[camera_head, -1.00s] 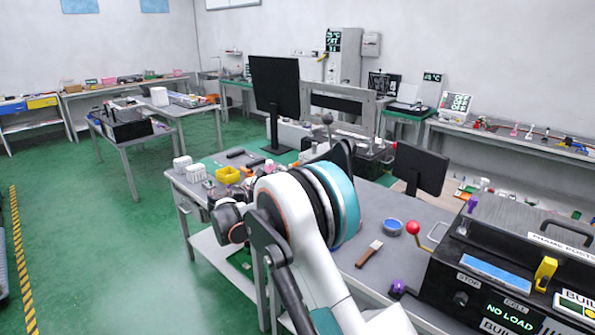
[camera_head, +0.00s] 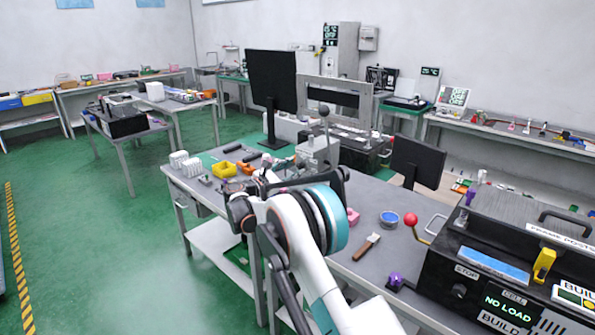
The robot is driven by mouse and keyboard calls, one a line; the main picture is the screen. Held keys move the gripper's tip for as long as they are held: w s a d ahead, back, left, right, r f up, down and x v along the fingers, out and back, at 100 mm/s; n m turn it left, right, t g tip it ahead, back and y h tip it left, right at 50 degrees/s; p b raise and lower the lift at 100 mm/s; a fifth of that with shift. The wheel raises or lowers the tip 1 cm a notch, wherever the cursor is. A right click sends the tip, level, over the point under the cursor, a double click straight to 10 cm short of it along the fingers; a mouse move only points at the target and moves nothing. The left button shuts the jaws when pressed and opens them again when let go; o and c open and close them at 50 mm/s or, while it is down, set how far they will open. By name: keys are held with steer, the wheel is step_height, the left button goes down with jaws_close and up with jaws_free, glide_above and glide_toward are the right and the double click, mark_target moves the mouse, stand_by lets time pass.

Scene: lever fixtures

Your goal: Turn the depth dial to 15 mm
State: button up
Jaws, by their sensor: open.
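I cannot make out a depth dial or a 15 mm mark in the head view. A grey metal fixture (camera_head: 317,152) with an upright lever and dark ball knob (camera_head: 323,110) stands on the bench beyond my arm. Its lower front is partly hidden by my arm. A black machine (camera_head: 490,270) at the right has a red-ball lever, a yellow handle and a green "NO LOAD" display. My arm, white with black and teal rings, reaches over the bench's front edge. My gripper's fingers cannot be made out; they appear hidden by the arm.
The grey bench (camera_head: 352,262) holds a blue-lined bowl (camera_head: 389,218), a brown-handled tool (camera_head: 366,246), a purple knob (camera_head: 395,281) and a yellow bin (camera_head: 225,171). Dark monitors (camera_head: 272,85) (camera_head: 416,163) rise behind. Green floor is open at left.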

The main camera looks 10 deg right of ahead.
mark_target(299, 166)
steer(key=shift+x, duration=1.8)
jaws_close()
